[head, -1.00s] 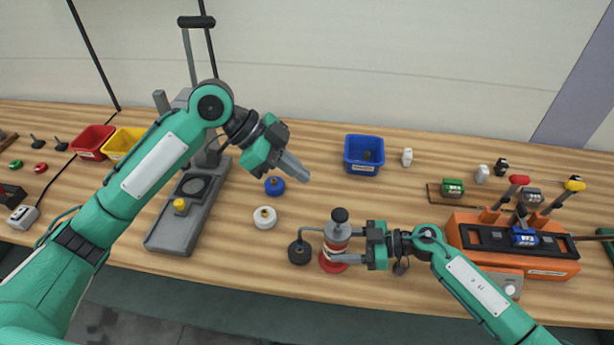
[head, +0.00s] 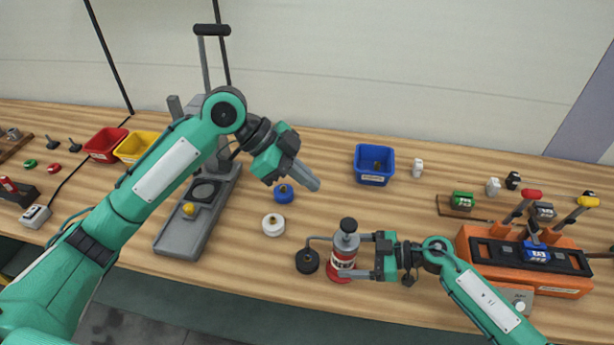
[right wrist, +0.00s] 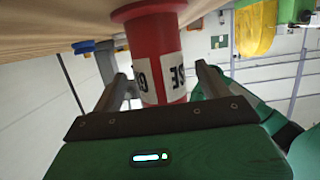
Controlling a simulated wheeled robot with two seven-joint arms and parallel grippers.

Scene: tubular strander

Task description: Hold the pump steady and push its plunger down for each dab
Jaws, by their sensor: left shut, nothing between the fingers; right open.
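The pump (head: 342,262) is a red and grey bottle with a white label band and a black plunger knob (head: 348,225) on top. It stands upright near the bench's front edge, its spout reaching left over a black round pot (head: 307,261). My right gripper (head: 364,257) is open, with its fingers on either side of the pump body. In the right wrist view the red body (right wrist: 155,55) sits between the two fingers (right wrist: 165,85), with a gap visible at the right finger. My left gripper (head: 316,184) is shut and empty, above the bench, up and left of the plunger.
A white round piece (head: 273,225) and a blue one (head: 283,193) lie left of the pump. A blue bin (head: 374,165) stands behind. An orange fixture (head: 490,262) with levers stands right, and a grey press (head: 190,225) left.

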